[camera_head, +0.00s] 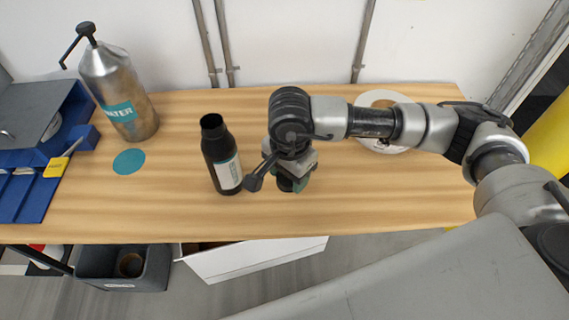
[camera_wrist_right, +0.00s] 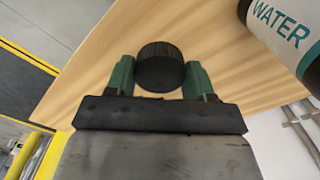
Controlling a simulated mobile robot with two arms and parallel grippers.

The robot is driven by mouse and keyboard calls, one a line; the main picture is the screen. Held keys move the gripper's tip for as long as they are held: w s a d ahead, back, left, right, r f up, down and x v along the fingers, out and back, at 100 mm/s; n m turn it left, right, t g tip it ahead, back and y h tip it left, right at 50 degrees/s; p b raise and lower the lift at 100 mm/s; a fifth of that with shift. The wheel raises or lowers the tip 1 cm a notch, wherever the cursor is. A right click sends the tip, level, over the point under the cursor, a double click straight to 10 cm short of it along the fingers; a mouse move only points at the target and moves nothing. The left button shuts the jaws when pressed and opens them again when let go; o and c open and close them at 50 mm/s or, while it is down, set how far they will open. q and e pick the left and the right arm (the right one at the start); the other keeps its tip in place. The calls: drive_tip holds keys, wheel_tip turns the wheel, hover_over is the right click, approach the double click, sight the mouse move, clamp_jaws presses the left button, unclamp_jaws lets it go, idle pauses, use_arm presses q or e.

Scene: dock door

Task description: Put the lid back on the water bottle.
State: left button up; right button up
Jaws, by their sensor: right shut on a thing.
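The black water bottle (camera_head: 221,158) stands upright and open-topped on the wooden table, with a white and teal label. It also shows in the right wrist view (camera_wrist_right: 283,35), cut off at the upper right, with "WATER" on its label. My right gripper (camera_head: 291,186) is just right of the bottle, low over the table and pointing down. In the right wrist view its green fingers (camera_wrist_right: 159,77) are shut on the black ribbed lid (camera_wrist_right: 160,66), one on each side. In the head view the lid is mostly hidden by the gripper. My left gripper is not in view.
A metal flask (camera_head: 118,92) labelled WATER stands at the back left, near a teal disc (camera_head: 129,162). A blue tray (camera_head: 35,185) is at the left edge. A white round plate (camera_head: 367,99) lies partly behind my right arm. The table's front middle is clear.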

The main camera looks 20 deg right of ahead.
drive_tip(key=shift+s+r, duration=0.3)
drive_tip(key=shift+s, duration=0.25)
